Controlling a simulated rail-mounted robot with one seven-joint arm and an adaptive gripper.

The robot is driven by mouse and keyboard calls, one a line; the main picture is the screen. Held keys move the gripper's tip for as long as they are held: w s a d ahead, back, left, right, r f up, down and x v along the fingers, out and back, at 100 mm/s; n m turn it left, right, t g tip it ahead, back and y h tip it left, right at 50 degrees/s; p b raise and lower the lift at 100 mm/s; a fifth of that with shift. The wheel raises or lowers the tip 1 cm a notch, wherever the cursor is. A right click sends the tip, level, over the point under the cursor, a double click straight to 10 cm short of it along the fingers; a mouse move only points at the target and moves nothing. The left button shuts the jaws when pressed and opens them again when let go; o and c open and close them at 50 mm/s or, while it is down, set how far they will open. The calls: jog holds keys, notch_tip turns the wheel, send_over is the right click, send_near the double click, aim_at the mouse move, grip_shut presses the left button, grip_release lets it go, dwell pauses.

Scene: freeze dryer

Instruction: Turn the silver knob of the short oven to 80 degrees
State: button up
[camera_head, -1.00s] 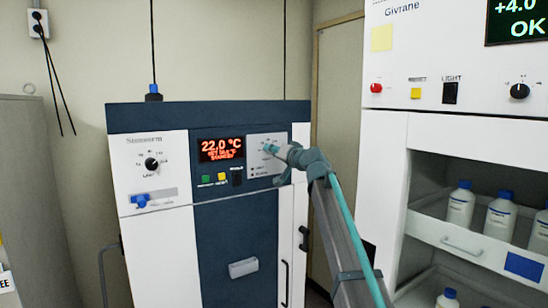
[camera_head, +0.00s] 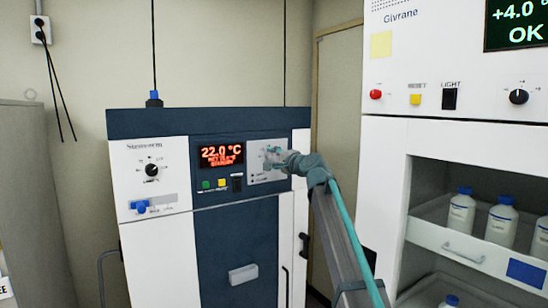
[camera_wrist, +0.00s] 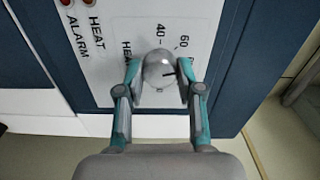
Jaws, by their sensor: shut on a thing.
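The short oven (camera_head: 160,250) is white with a dark blue centre and top, and its red display (camera_head: 221,156) reads 22.0 °C with smaller lines below that I cannot read surely. The silver knob (camera_wrist: 158,66) is round with a dark pointer line, on a light panel with 40 and 60 printed beside it. My gripper (camera_wrist: 160,82) is shut on the knob, one teal finger on each side. In the head view my gripper (camera_head: 272,156) is at the panel right of the display and largely hides the knob.
A black knob (camera_head: 152,170), a blue valve (camera_head: 141,207) and small coloured buttons (camera_head: 221,183) are on the oven front. A tall white cabinet (camera_head: 400,150) with bottles (camera_head: 461,212) stands close on the right. A grey cabinet (camera_head: 35,200) is at the left.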

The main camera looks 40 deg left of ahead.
jog(key=shift+m+p, duration=0.35)
jog(key=shift+m, duration=0.95)
jog(key=o, duration=1.2)
jog(key=shift+c, duration=0.2)
jog(key=v, duration=1.2)
